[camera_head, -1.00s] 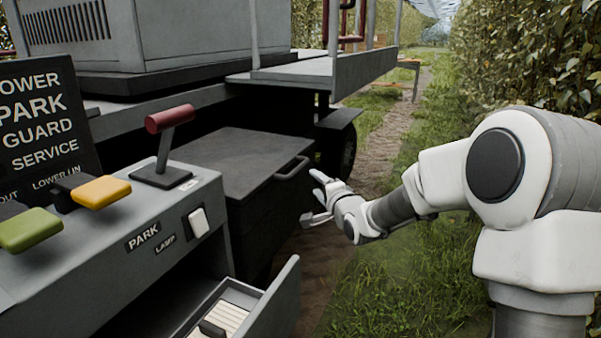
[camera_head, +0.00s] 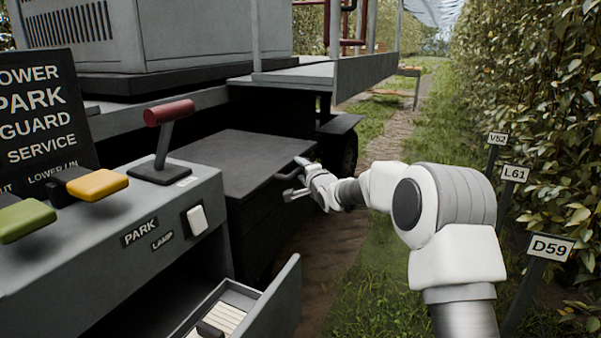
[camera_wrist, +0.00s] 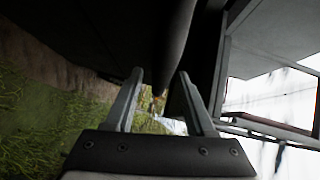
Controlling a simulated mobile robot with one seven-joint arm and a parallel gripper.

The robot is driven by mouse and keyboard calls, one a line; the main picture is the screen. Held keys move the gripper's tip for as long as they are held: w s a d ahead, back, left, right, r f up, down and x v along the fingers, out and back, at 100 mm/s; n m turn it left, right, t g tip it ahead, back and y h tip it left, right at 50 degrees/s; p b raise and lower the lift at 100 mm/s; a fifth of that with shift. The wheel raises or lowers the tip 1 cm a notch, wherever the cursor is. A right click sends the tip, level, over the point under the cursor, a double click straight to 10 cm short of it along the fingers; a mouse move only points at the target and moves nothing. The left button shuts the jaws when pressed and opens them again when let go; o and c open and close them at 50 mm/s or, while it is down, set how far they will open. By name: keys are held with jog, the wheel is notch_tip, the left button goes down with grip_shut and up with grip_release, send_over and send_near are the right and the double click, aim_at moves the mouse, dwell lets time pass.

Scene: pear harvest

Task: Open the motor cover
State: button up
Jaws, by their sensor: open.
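The motor cover appears to be the dark flat lid (camera_head: 235,150) on the black box beside the console; it lies flat and closed. A dark bar handle (camera_head: 287,174) is on its right edge. My gripper (camera_head: 291,180) is at this handle, with its fingers apart, one higher and one lower. In the wrist view my gripper (camera_wrist: 160,73) is open, and a dark rounded bar (camera_wrist: 178,40), likely the handle, reaches down to between the fingertips. I cannot tell whether the fingers touch it.
The grey console has a red-handled lever (camera_head: 170,112), a yellow lever (camera_head: 97,184), a green lever (camera_head: 28,222) and an open drawer (camera_head: 285,292). A platform (camera_head: 335,75) overhangs behind the lid. Signposts (camera_head: 551,247) stand by the hedge at right. A grassy path lies between.

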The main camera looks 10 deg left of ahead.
jog(key=shift+w+a, duration=0.2)
jog(key=shift+w, duration=0.1)
grip_shut()
dwell(1.4)
